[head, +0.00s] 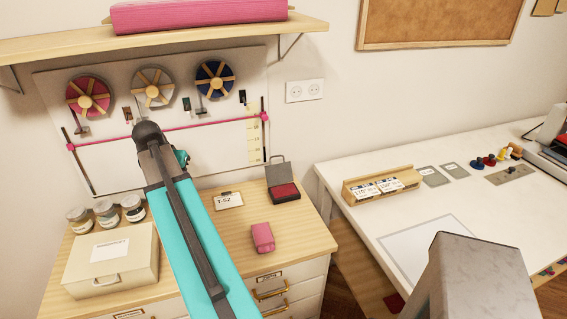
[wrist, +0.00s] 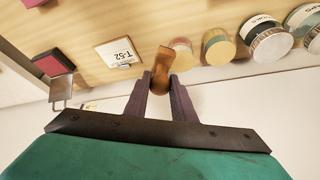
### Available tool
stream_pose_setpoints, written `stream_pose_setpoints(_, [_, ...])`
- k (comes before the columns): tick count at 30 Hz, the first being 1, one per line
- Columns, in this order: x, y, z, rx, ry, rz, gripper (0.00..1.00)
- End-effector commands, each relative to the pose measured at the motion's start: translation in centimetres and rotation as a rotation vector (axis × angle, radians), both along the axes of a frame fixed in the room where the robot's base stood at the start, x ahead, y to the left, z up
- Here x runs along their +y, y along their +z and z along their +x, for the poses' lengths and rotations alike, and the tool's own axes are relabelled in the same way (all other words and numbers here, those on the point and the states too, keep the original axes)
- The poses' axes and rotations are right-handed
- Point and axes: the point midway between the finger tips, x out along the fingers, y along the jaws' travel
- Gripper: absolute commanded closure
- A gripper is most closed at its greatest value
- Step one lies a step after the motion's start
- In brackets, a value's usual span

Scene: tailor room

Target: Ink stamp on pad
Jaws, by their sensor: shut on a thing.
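The ink pad is a dark case with a red pad (head: 285,191) and a raised lid (head: 278,169), at the back right of the wooden cabinet. In the wrist view the red pad (wrist: 52,62) is at the left, with its lid towards the wall. My gripper (wrist: 161,80) is shut on an orange-brown wooden stamp (wrist: 162,62), held between the fingertips. The stamp's inking face cannot be made out. The gripper and pad are apart, with the T-52 card (wrist: 118,52) between them in the wrist view. In the head view my arm hides the stamp.
Several jars (head: 105,211) and a cream box (head: 110,265) stand at the cabinet's left. A pink block (head: 262,237) lies in front of the pad. A wall panel with spools (head: 152,88) rises behind. A white table (head: 350,225) stands to the right, with a card holder (head: 380,186).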

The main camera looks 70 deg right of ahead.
Motion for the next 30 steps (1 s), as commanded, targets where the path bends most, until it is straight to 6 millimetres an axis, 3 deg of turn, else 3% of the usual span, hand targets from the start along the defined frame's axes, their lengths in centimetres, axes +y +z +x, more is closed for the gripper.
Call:
stream_pose_setpoints(3, [-3.5, 0.1, -2.9, 0.002, -0.115, -0.001, 0.99])
stream_pose_setpoints(15, [-12.9, -0.3, -13.7, 0.003, -0.486, -0.001, 0.99])
stream_pose_setpoints(24, [-18.3, -0.6, -22.7, 0.003, -0.755, 0.000, 0.99])
stream_pose_setpoints(30, [-20.4, -0.8, -27.5, 0.004, -0.889, 0.000, 0.99])
